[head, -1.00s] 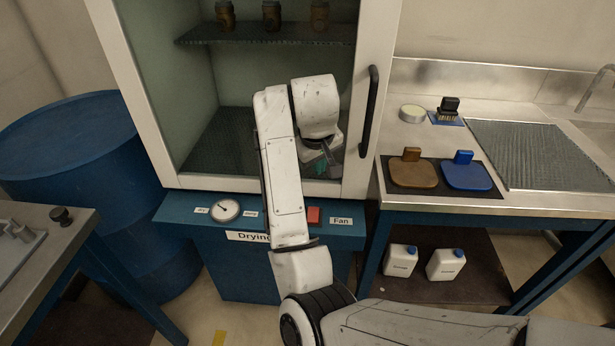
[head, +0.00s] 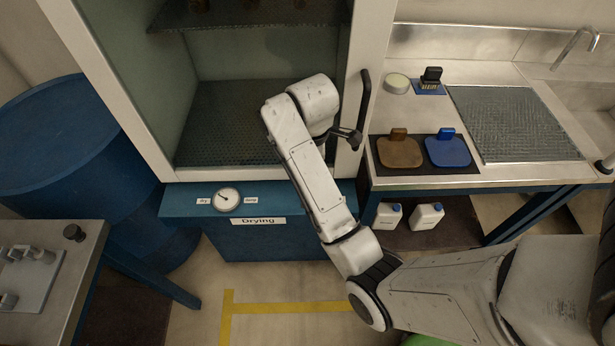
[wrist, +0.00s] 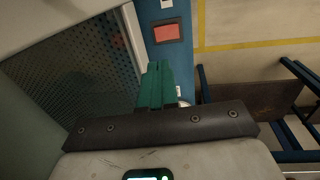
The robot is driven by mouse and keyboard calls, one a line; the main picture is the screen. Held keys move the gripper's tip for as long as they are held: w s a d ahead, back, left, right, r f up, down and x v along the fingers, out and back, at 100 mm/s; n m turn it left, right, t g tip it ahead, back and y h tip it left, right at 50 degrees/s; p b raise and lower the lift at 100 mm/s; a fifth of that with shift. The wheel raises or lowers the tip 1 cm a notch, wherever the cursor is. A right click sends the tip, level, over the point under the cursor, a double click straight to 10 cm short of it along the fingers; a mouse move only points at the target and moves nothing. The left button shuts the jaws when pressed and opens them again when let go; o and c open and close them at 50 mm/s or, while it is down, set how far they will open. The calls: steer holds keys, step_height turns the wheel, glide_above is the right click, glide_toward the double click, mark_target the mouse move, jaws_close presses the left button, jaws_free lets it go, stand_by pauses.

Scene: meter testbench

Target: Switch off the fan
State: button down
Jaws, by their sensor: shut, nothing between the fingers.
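The fan switch is a red rectangular rocker (wrist: 167,32) in a dark frame on the cabinet's blue front panel (wrist: 151,12). In the wrist view it lies just beyond my fingertips, slightly right of them. My gripper (wrist: 156,68) has green fingers, closed together and empty, pointing toward the panel; there is a visible gap to the switch. I cannot tell the depth of this gap or whether the rocker is pressed in. In the head view my arm hides the switch and its label, and the fingers do not show clearly.
The drying cabinet (head: 115,90) has a dark vertical handle (head: 361,110) beside my arm. A round dial (head: 227,199) sits on its blue base. The bench with brown (head: 399,153) and blue (head: 447,151) pads stands right. A blue barrel (head: 60,130) stands left.

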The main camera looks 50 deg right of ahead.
steer(key=shift+f, duration=0.1)
stand_by(0.3)
steer(key=f, duration=0.4)
steer(key=d+f+b, duration=0.1)
steer(key=f, duration=0.4)
steer(key=w+f, duration=0.1)
steer(key=f, duration=0.3)
steer(key=shift+d+f+b, duration=0.15)
steer(key=shift+f+b, duration=0.25)
